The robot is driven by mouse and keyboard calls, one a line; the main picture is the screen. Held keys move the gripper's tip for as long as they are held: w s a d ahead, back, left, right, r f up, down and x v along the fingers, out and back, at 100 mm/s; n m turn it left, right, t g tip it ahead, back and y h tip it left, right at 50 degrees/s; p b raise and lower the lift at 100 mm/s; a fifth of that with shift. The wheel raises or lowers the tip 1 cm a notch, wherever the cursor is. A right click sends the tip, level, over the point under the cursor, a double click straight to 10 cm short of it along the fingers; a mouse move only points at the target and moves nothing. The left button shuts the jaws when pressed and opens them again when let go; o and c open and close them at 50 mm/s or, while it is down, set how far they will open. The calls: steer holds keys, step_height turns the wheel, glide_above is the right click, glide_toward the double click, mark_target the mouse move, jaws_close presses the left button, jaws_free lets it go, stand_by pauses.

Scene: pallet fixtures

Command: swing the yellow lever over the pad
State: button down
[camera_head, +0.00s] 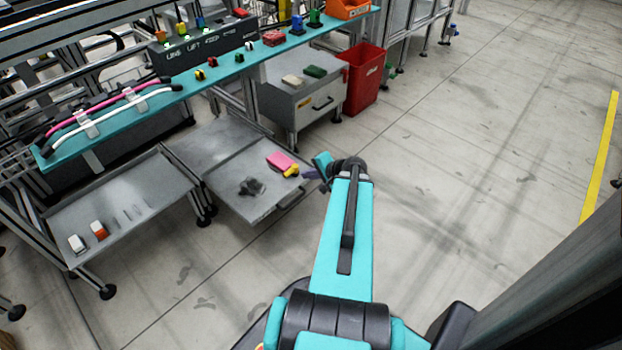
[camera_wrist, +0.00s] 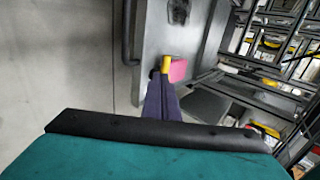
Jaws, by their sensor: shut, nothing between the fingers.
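The yellow lever (camera_head: 291,171) is on the low grey pallet shelf, at the near right corner of the pink pad (camera_head: 279,160). In the wrist view the yellow lever (camera_wrist: 167,62) stands just beyond my fingertips, with the pink pad (camera_wrist: 178,71) beside it on the right. My gripper (camera_head: 309,174) is just right of the lever in the head view. Its purple fingers (camera_wrist: 159,82) are together and hold nothing. I cannot tell whether the fingertips touch the lever. The lever's base is partly hidden by my fingers in the wrist view.
A black fixture (camera_head: 251,186) lies left of the pad on the shelf (camera_head: 225,200). A red bin (camera_head: 364,78) and a grey cabinet (camera_head: 303,108) stand behind. A teal bench (camera_head: 196,90) runs above. The floor on the right is clear.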

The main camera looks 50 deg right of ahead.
mark_target(289, 174)
steer(key=b+x, duration=0.2)
steer(key=x, duration=0.5)
steer(key=shift+w+d, duration=0.1)
steer(key=shift+w, duration=0.2)
steer(key=shift+w+f+b, duration=0.3)
steer(key=shift+w+b, duration=0.25)
steer(key=shift+w, duration=0.2)
steer(key=shift+a, duration=0.2)
steer(key=shift+d, duration=0.3)
